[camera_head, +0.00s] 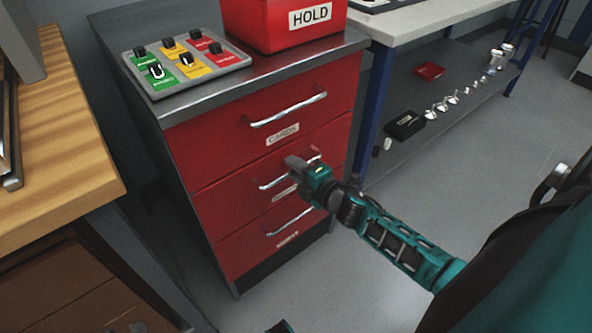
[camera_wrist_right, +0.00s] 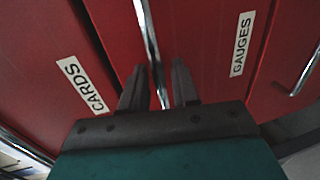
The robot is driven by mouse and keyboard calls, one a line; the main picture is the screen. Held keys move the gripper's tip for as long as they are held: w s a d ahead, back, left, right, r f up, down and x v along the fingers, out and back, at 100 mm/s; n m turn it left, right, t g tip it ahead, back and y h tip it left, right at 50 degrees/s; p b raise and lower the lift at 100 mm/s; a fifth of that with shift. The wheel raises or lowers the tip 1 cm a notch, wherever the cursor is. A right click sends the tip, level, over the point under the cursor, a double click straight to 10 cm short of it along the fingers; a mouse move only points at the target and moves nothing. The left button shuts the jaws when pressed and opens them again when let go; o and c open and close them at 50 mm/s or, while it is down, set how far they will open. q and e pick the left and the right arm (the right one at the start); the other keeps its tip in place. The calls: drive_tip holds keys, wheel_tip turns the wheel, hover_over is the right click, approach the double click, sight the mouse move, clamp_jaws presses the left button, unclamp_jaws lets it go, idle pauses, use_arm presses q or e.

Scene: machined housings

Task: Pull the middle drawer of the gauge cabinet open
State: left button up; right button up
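The red gauge cabinet (camera_head: 200,150) has three stacked drawers, all looking flush with its front. The middle drawer (camera_head: 228,200) has a bar handle (camera_head: 272,183) that also shows in the right wrist view (camera_wrist_right: 150,40), with a GAUGES label (camera_wrist_right: 242,44) beside it. My right gripper (camera_head: 298,168) is at this handle and partly hides it and its label in the head view. In the wrist view its two fingers (camera_wrist_right: 158,88) stand apart, one on each side of the bar, with gaps visible. My left gripper is not clearly in view.
The top drawer's handle (camera_head: 289,109) and the bottom drawer's handle (camera_head: 290,221) lie close above and below. A switch panel (camera_head: 188,62) and a red HOLD bin (camera_head: 265,25) sit on the cabinet. A wooden bench (camera_head: 55,140) stands left. The floor (camera_head: 350,270) in front is clear.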

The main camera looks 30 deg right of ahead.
clamp_jaws()
idle(0.3)
idle(0.3)
